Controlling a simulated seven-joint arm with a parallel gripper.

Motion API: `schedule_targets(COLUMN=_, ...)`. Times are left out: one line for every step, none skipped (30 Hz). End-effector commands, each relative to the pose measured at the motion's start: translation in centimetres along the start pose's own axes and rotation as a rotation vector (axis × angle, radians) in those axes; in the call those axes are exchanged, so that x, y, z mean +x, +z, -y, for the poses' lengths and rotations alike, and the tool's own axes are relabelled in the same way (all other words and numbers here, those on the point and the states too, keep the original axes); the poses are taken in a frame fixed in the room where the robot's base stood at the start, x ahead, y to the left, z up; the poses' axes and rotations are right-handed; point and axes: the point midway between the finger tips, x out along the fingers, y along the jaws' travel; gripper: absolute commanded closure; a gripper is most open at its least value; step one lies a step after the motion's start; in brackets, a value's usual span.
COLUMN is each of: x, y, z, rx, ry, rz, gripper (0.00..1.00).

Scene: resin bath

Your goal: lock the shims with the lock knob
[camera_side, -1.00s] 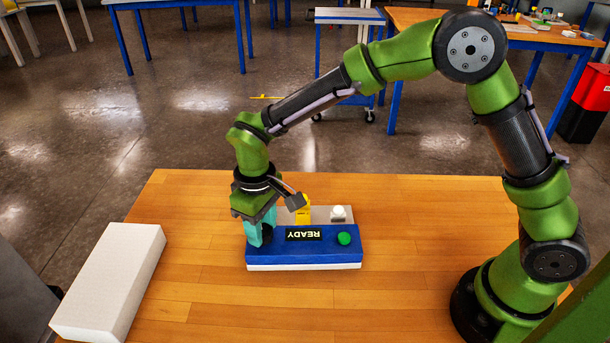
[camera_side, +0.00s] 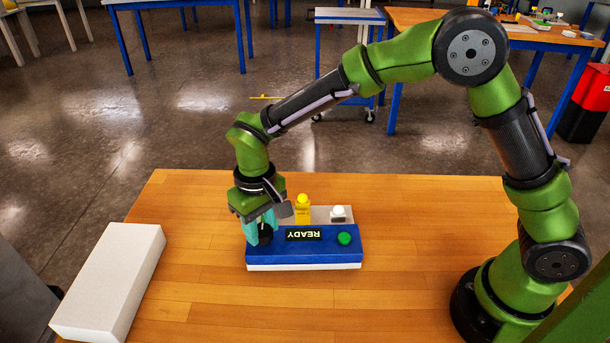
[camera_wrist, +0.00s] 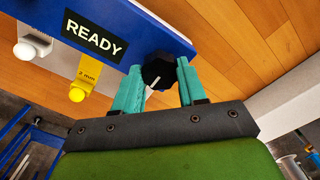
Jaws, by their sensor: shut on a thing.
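A black lock knob (camera_wrist: 158,72) with a white pointer line sits on the blue panel (camera_side: 322,252) of a low device, at its left end in the side view. My gripper (camera_wrist: 160,82) is shut on the knob, with a teal finger on either side; in the side view the gripper (camera_side: 264,232) is over the panel's left end. The panel carries a READY display (camera_side: 304,234) and a green button (camera_side: 344,239). Behind it stand a yellow shim (camera_side: 303,210), marked "2 mm" in the wrist view (camera_wrist: 84,76), and a white-knobbed shim (camera_side: 338,213).
A white block (camera_side: 110,280) lies on the wooden table (camera_side: 420,240) left of the device. The table is clear in front and between the device and my base. Other tables and a red bin (camera_side: 590,100) stand farther back on the floor.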

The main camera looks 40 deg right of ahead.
Motion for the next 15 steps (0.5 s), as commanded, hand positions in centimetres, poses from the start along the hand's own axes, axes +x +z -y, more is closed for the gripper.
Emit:
schedule_targets(x=-0.04, y=-0.05, z=0.03, rx=0.002, ry=-0.001, rz=-0.002, gripper=0.89)
schedule_targets(x=-0.04, y=-0.05, z=0.03, rx=0.002, ry=-0.002, rz=-0.002, gripper=0.89)
schedule_targets(x=-0.04, y=-0.05, z=0.03, rx=0.002, ry=-0.001, rz=-0.001, gripper=0.54)
schedule_targets(x=-0.04, y=-0.05, z=0.03, rx=0.002, ry=-0.001, rz=-0.001, gripper=0.5)
schedule_targets(x=-0.03, y=-0.04, z=0.03, rx=0.002, ry=-0.001, rz=-0.001, gripper=0.45)
schedule_targets(x=-0.03, y=-0.04, z=0.02, rx=0.001, ry=-0.001, rz=-0.001, gripper=0.39)
schedule_targets(x=-0.03, y=-0.03, z=0.02, rx=0.001, ry=-0.001, rz=-0.001, gripper=0.35)
schedule_targets(x=-0.02, y=-0.03, z=0.02, rx=0.001, ry=-0.001, rz=-0.001, gripper=0.33)
schedule_targets(x=-0.02, y=-0.02, z=0.02, rx=0.001, ry=-0.001, rz=-0.001, gripper=0.33)
schedule_targets(x=-0.02, y=-0.02, z=0.01, rx=0.001, ry=-0.001, rz=0.0, gripper=0.33)
schedule_targets(x=-0.02, y=-0.02, z=0.01, rx=0.001, ry=-0.001, rz=0.0, gripper=0.33)
schedule_targets(x=-0.01, y=-0.01, z=0.01, rx=0.001, ry=-0.001, rz=0.0, gripper=0.33)
schedule_targets(x=-0.01, y=-0.01, z=0.01, rx=0.001, ry=-0.001, rz=0.0, gripper=0.33)
schedule_targets(x=-0.01, y=-0.01, z=0.01, rx=0.0, ry=0.0, rz=0.0, gripper=0.33)
schedule_targets(x=-0.04, y=-0.01, z=0.01, rx=0.0, ry=0.0, rz=0.0, gripper=0.33)
